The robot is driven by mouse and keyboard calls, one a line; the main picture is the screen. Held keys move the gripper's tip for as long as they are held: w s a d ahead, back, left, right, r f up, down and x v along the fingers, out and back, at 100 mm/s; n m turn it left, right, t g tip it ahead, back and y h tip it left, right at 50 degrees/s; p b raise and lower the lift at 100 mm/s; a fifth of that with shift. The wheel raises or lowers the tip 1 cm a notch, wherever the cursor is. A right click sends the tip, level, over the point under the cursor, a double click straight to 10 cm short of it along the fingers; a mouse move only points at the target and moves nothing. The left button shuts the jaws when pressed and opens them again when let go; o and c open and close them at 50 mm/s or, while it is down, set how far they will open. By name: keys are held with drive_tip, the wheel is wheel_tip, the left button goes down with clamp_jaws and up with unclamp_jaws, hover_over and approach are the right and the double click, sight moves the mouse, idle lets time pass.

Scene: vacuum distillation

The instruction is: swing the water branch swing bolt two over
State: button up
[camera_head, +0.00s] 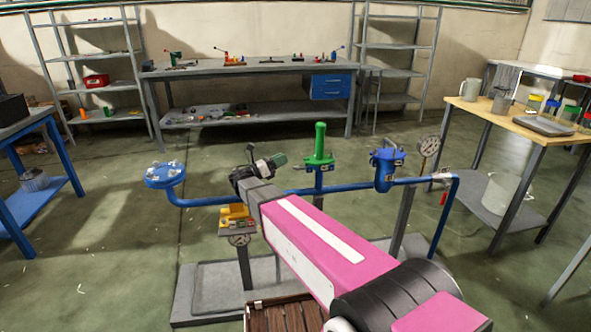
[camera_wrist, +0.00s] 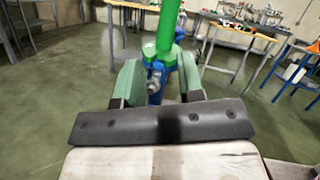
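A green upright cylinder on a blue fitting (camera_head: 319,162) stands on the blue pipe at the middle of the rig. In the wrist view the green cylinder (camera_wrist: 167,27) rises just beyond my gripper. A small swing bolt with a grey nut (camera_wrist: 154,84) shows on the blue fitting, between my fingers in the picture. I cannot tell whether it is the bolt numbered two. My gripper (camera_wrist: 158,75) has its green-padded fingers apart, with visible gaps beside the bolt. In the head view my gripper (camera_head: 268,163) is left of the fitting, and its far side is hidden.
A round blue flange (camera_head: 165,176) is at the rig's left end. A blue lidded pot (camera_head: 387,166) and a pressure gauge (camera_head: 429,146) are at the right. A yellow block (camera_head: 236,215) sits below my wrist. A workbench (camera_head: 250,68) stands behind, across open floor.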

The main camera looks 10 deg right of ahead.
sight(297, 168)
drive_tip(key=shift+n+h, duration=0.3)
drive_tip(key=shift+n, duration=0.1)
drive_tip(key=f, duration=0.8)
drive_tip(key=shift+d, duration=0.2)
drive_tip(key=x, duration=0.7)
drive_tip(key=shift+w+r, duration=0.1)
drive_tip(key=shift+r, duration=0.1)
clamp_jaws()
